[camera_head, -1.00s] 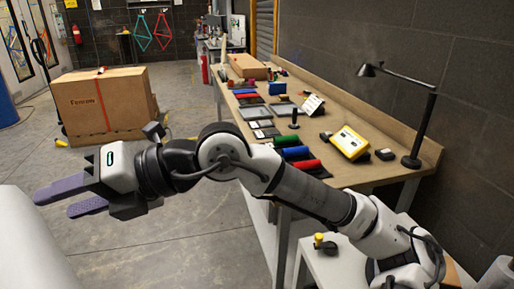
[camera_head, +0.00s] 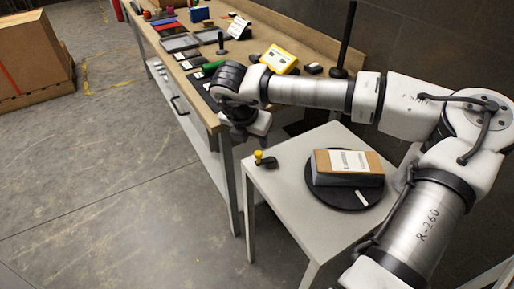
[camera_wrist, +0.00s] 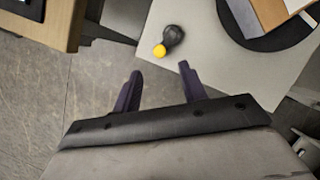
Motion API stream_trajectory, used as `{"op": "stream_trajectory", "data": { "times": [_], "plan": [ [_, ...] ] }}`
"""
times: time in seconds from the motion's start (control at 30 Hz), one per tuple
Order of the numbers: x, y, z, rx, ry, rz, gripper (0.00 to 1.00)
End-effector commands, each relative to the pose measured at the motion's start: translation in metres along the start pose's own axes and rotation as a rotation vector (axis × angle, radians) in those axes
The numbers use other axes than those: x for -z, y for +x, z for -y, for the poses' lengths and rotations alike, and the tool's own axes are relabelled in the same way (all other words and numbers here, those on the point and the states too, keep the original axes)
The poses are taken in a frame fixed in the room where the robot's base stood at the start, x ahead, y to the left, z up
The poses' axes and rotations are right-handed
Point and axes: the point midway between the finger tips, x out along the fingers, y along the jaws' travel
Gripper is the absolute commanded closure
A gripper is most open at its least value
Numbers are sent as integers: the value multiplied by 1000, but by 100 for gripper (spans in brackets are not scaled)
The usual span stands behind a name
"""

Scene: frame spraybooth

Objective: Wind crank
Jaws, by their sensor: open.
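The crank (camera_head: 268,161), a small dark handle with a yellow knob, sits at the left part of a pale side table (camera_head: 290,210) in the head view. In the wrist view the crank (camera_wrist: 174,37) lies ahead of my fingertips, its yellow knob on the near side. My gripper (camera_wrist: 158,76) is open and empty, its two purple fingers spread just short of the knob in the picture. I cannot tell its height above the table. In the head view my wrist is above and left of the crank; the fingers are hidden there.
A black round turntable (camera_head: 322,192) with a cardboard box (camera_head: 348,160) on it stands right of the crank. The long workbench (camera_head: 205,108) with a yellow device (camera_head: 279,59) is behind. The floor at left is clear; a large carton (camera_head: 32,60) stands far left.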

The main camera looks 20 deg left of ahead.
Motion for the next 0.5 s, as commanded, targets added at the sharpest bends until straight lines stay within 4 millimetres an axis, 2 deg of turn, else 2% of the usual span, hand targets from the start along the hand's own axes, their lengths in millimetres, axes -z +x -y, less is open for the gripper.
{"op": "stream_trajectory", "data": {
  "times": [0.1, 0.3, 0.5],
  "plan": [
    [0, 24, -1, 0, -1, -5, 58],
    [1, 61, -1, -2, -2, -4, 58],
    [0, 81, -1, -3, -2, -2, 58]
  ]
}}
